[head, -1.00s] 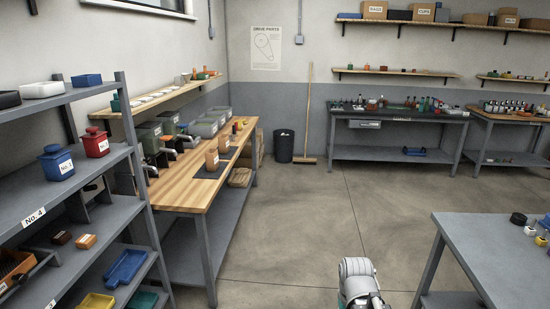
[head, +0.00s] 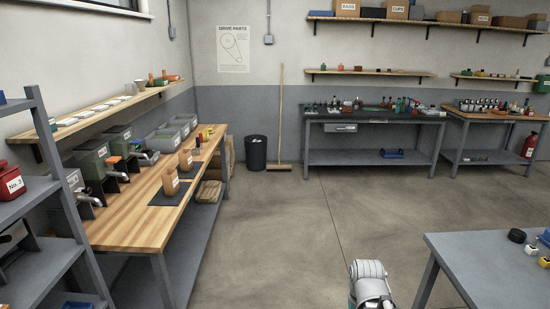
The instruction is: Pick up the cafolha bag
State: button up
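Two upright brown bags with pale labels stand on the wooden bench at the left in the head view. The nearer bag (head: 171,181) is on a dark mat (head: 168,195), and the farther bag (head: 186,160) stands just behind it. Their labels are too small to read, so I cannot tell which is the cafolha bag. A white and grey part of my own arm shows at the bottom, right of centre, well away from the bags. My gripper is not in view.
The wooden bench (head: 135,226) carries green machines and grey bins (head: 168,139) along the wall. A grey shelf rack (head: 62,250) is at the near left. A grey table (head: 480,265) stands at the right. The floor between is open, with a black bin (head: 256,153) and broom (head: 281,120) behind.

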aim_at(184, 156)
jog(key=i, duration=2.3)
jog(key=u, duration=0.65)
jog(key=i, duration=1.15)
jog(key=u, duration=0.3)
